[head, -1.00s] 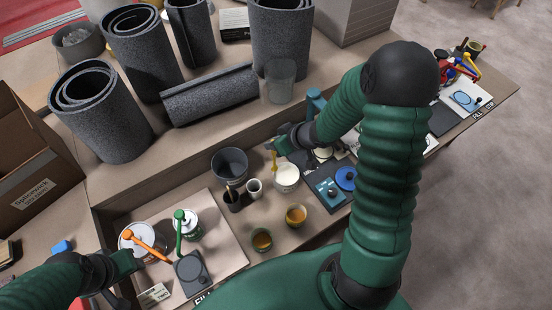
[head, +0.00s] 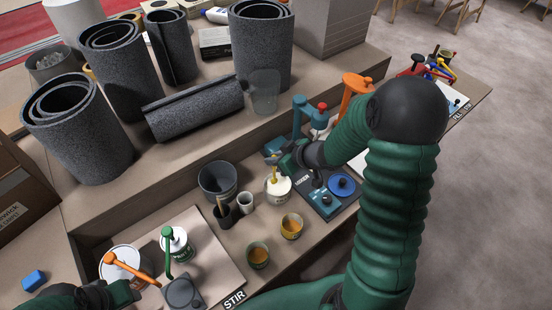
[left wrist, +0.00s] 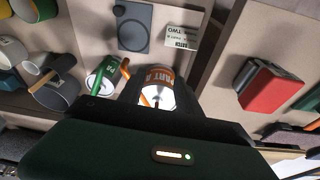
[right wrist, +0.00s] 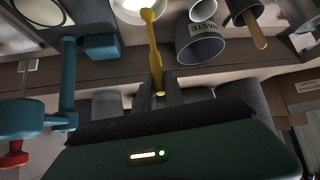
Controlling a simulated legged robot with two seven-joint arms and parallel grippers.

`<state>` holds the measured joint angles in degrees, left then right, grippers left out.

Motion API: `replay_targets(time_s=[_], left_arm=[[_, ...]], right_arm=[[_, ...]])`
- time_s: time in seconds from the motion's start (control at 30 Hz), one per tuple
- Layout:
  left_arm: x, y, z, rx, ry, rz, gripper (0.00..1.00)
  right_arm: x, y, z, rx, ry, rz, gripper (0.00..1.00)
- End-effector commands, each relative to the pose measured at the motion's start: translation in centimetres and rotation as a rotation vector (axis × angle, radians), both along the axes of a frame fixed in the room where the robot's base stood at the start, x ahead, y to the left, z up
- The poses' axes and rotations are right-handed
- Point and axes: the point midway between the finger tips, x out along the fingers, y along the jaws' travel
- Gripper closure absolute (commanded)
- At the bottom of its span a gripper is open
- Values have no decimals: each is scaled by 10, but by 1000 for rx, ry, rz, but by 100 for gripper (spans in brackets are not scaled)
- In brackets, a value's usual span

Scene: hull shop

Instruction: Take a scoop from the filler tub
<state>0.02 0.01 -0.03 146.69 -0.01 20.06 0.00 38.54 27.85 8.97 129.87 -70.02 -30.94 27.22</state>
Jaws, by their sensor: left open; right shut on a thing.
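The filler tub (head: 277,193) is a small pale tub with white contents, at the middle of the workbench; its white mouth shows at the top of the right wrist view (right wrist: 128,10). My right gripper (head: 284,160) is shut on the handle of a yellow scoop (right wrist: 153,52). The scoop points toward the tub, and its far end overlaps the white contents; I cannot tell how deep it sits. My left gripper (head: 130,288) is open and empty, near the orange-pump PART A tin (left wrist: 158,88).
A dark bucket (head: 217,180), a small white cup (head: 245,202) and two amber-filled cups (head: 291,227) stand around the tub. A scale (head: 184,292) and green-pump tin (head: 176,246) are at left. A blue-knobbed device (head: 342,185) is close right. Grey rolls line the raised shelf.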

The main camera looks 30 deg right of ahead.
Motion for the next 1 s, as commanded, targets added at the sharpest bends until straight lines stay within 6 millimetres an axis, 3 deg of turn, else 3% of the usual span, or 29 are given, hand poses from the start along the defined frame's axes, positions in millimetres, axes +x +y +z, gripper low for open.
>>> replay_targets(time_s=[0.1, 0.6, 1.0], left_arm=[[0, 0, -11, 0, 0, -1, 59], [0, -1, -41, 0, 0, -1, 59], [0, -1, -43, 0, 0, -1, 59]], right_arm=[[-1, -3, -17, 4, 3, -3, 100], [-1, 0, -61, -1, 2, -1, 100], [-1, -2, -66, 0, 1, -2, 100]])
